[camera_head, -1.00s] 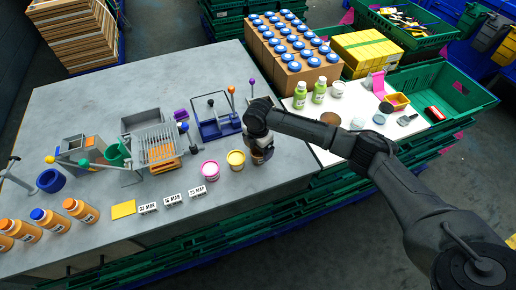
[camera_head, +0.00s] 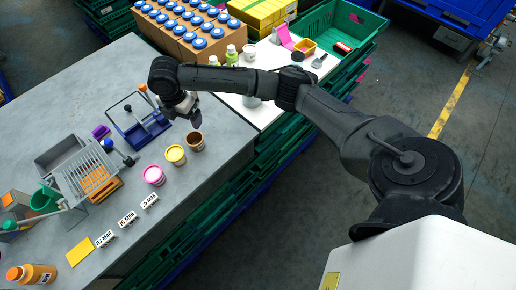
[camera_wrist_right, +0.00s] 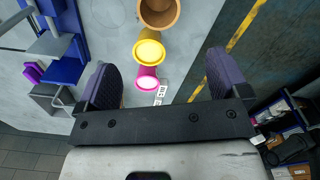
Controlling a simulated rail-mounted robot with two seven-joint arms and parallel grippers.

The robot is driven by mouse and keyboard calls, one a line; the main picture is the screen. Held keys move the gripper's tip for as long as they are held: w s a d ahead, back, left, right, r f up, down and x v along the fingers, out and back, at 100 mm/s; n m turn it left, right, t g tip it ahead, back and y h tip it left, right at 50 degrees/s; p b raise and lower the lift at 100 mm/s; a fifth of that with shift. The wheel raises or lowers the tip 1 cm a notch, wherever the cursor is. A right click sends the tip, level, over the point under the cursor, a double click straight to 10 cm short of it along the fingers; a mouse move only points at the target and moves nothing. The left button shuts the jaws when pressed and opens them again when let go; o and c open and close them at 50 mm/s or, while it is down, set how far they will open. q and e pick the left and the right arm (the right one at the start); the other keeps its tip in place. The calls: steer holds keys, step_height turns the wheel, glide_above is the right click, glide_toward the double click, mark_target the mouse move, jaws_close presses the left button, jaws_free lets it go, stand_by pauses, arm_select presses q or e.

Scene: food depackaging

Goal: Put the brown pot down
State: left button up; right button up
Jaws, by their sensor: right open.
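The brown pot (camera_head: 196,141) stands upright on the grey table in the head view, at the right end of a row with the yellow pot (camera_head: 176,155) and the pink pot (camera_head: 154,175). My right gripper (camera_head: 191,117) is just behind it, apart from it. In the right wrist view the brown pot (camera_wrist_right: 158,14) is at the top edge, beyond the open fingers of my right gripper (camera_wrist_right: 163,72), with nothing between them. The yellow pot (camera_wrist_right: 149,49) and pink pot (camera_wrist_right: 147,77) show below it. My left gripper is not in view.
A blue stand with levers (camera_head: 137,128) is left of my right gripper. Date cards (camera_head: 127,219) stand in front of the pots. Bare table lies around the brown pot.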

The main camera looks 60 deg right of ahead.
steer(key=s+a+f+m+t+y, duration=0.2)
steer(key=s+a+f+m, duration=0.2)
steer(key=s+a+f, duration=1.1)
steer(key=s+d+r+m+t+h, duration=0.1)
steer(key=s+d+m, duration=0.1)
steer(key=s+m, duration=1)
steer(key=s, duration=0.7)
steer(key=shift+d+m+t+h, duration=0.3)
steer(key=shift+d+h, duration=0.1)
